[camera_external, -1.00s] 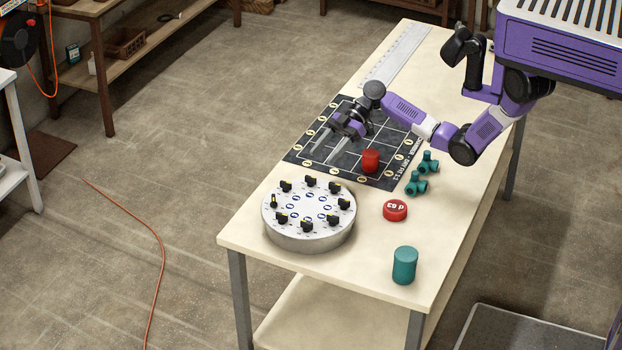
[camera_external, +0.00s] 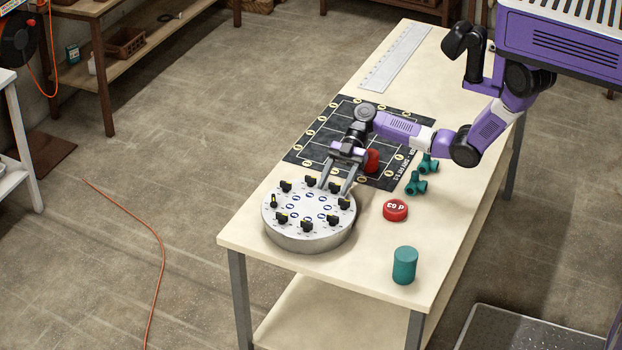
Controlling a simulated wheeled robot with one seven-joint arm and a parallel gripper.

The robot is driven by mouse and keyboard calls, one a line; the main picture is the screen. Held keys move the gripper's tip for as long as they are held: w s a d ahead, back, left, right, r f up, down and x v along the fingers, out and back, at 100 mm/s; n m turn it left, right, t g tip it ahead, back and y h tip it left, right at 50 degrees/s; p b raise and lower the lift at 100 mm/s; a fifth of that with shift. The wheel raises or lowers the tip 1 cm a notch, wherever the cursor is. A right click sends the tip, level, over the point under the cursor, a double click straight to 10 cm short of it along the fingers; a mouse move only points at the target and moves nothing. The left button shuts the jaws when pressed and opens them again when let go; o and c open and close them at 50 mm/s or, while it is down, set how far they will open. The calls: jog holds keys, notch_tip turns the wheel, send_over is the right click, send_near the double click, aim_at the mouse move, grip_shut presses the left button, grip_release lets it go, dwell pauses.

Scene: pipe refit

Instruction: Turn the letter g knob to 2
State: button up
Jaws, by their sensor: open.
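A round silver knob panel (camera_external: 300,241) stands at the near left part of the table. Several black knobs with yellow marks sit in a ring on its top, around blue printed symbols. The letters and numbers are too small to read, so I cannot tell which knob is g. My gripper (camera_external: 336,188) is open and empty, its fingers pointing down over the panel's far right rim. The fingertips are near the knob at the far right (camera_external: 333,187), one on either side in this view. I cannot tell whether they touch it.
A black grid mat (camera_external: 313,150) lies behind the panel, with a red cylinder (camera_external: 372,161) partly behind my gripper. Teal pipe fittings (camera_external: 416,184), a red cap (camera_external: 395,210) and a teal cylinder (camera_external: 404,265) stand to the right. A ruler (camera_external: 395,58) lies at the far end.

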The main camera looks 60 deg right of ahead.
grip_shut()
dwell(0.3)
